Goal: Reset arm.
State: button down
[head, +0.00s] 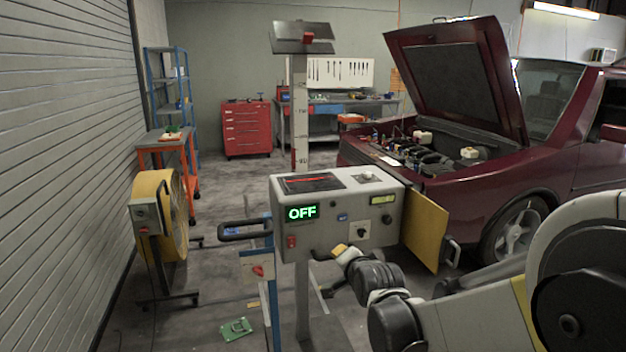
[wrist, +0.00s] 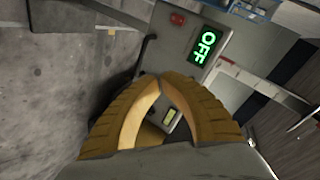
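My arm reaches in from the lower right of the head view. My gripper (head: 340,250), with yellow-tan fingers, is just in front of the lower part of a grey control box with a green OFF display (head: 335,215). In the wrist view, the two curved fingers of my gripper (wrist: 161,77) meet at their tips. Nothing is held between them; part of the box shows through the gap. The control box also shows in the wrist view (wrist: 178,38), beyond the fingertips, with its OFF display. I cannot tell whether the fingers touch the box.
A dark red car (head: 480,185) with its hood up stands at the right. A yellow panel (head: 425,228) hangs beside the box. A yellow fan (head: 160,215) stands at the left. A green board (head: 236,328) lies on the floor. Floor between fan and box is mostly clear.

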jog(key=s+d+n+g+h, duration=0.1)
jog(key=s+d+n+g, duration=0.2)
jog(key=s, duration=1.4)
jog(key=s+d+n+g+h, duration=0.1)
jog(key=s+d+n, duration=0.5)
jog(key=s, duration=1.1)
jog(key=d+g, duration=0.1)
jog(key=d, duration=0.2)
jog(key=shift+r+g, duration=0.2)
jog(key=shift+g, duration=0.2)
